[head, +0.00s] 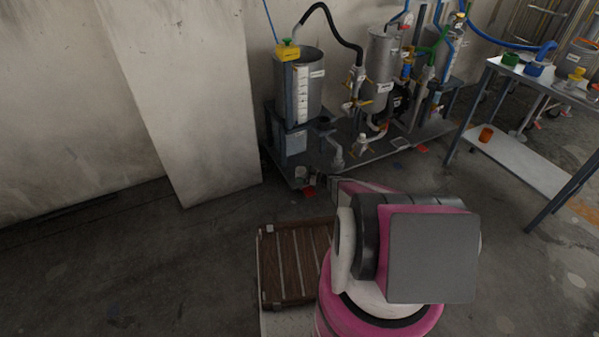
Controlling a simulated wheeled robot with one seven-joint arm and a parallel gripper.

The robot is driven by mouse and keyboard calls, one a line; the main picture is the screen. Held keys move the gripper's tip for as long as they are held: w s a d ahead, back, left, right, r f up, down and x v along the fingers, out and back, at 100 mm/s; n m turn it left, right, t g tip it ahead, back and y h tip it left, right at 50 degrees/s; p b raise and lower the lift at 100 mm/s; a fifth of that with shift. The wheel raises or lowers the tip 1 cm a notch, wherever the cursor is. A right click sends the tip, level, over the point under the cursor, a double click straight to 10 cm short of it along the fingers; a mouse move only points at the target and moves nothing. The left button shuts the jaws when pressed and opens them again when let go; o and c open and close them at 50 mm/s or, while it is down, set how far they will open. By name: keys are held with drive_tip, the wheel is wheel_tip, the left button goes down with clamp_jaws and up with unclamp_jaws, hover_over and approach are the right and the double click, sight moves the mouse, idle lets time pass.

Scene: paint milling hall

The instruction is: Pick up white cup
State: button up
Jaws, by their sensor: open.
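A small whitish, cup-like object (301,173) is at the front left edge of the dark equipment platform, below the grey tank. It is too small to tell for sure that it is the white cup. My gripper (318,181) is just right of it in the picture, at the end of my pink and white arm. It is open, and nothing shows held in it. The fingers are small and dark here, and my arm hides part of the area behind them. I cannot tell whether they touch the object.
The platform (345,165) carries a grey tank (313,95), a second vessel (380,75), pipes and valves. A red patch (309,191) is close to my gripper. A metal table (548,85) stands at right, with an orange cup (486,134) on its lower shelf. Floor at left is clear.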

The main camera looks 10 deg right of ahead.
drive_tip(key=shift+w+a, duration=0.2)
drive_tip(key=shift+a, duration=0.2)
drive_tip(key=c, duration=1)
drive_tip(key=shift+o, duration=0.2)
drive_tip(key=shift+r, duration=0.1)
